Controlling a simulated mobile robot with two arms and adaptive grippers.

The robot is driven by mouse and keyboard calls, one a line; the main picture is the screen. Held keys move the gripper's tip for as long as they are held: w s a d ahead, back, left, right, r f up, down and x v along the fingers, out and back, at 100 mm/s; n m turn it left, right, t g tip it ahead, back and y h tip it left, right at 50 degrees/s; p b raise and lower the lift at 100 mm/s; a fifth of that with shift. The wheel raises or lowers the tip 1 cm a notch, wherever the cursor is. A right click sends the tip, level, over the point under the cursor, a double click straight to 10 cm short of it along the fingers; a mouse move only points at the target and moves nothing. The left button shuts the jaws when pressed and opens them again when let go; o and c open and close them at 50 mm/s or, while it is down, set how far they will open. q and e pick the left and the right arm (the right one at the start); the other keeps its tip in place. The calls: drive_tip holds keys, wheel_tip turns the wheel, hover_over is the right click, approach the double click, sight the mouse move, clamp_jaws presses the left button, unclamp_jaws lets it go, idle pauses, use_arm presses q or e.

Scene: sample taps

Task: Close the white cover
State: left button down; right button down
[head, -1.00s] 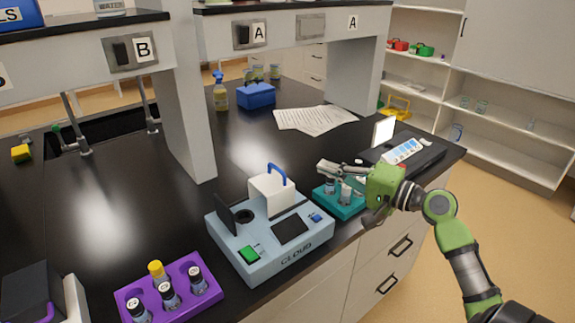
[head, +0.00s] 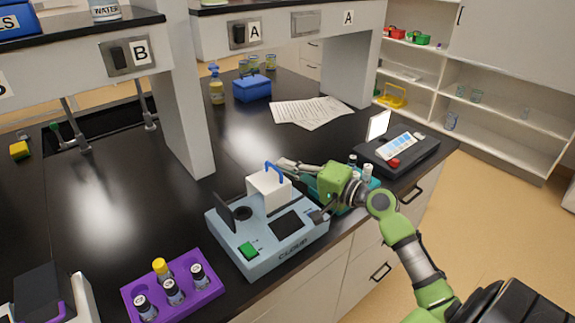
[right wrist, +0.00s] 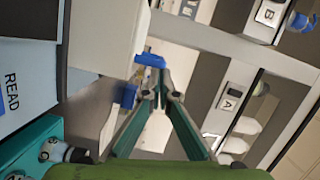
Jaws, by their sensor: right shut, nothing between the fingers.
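The white cover (head: 265,193) is a box-shaped lid with a blue handle (head: 277,171) on the light blue CLOUD device (head: 285,247). In the right wrist view the cover (right wrist: 108,38) is at upper left and its handle (right wrist: 150,60) is just beyond the fingertips. My right gripper (head: 287,166) is shut and empty, beside the handle on its right. The wrist view shows its fingertips (right wrist: 160,97) together near the handle; I cannot tell whether they touch it. How far the cover stands open is unclear. My left gripper is not in view.
A dark flap (head: 224,213) stands upright at the device's left, by a round port (head: 243,213). A teal rack (head: 366,186) with vials is partly hidden behind my right gripper. A purple rack (head: 205,296) with vials stands in front left. Papers (head: 310,112) lie behind.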

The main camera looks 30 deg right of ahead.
drive_tip(key=shift+a+r+p, duration=0.1)
drive_tip(key=shift+a+p, duration=0.25)
drive_tip(key=shift+a, duration=0.05)
drive_tip(key=a+p, duration=0.4)
drive_tip(key=a, duration=0.4)
drive_tip(key=shift+s+a, duration=0.2)
drive_tip(key=shift+s, duration=0.2)
drive_tip(key=shift+a, duration=0.1)
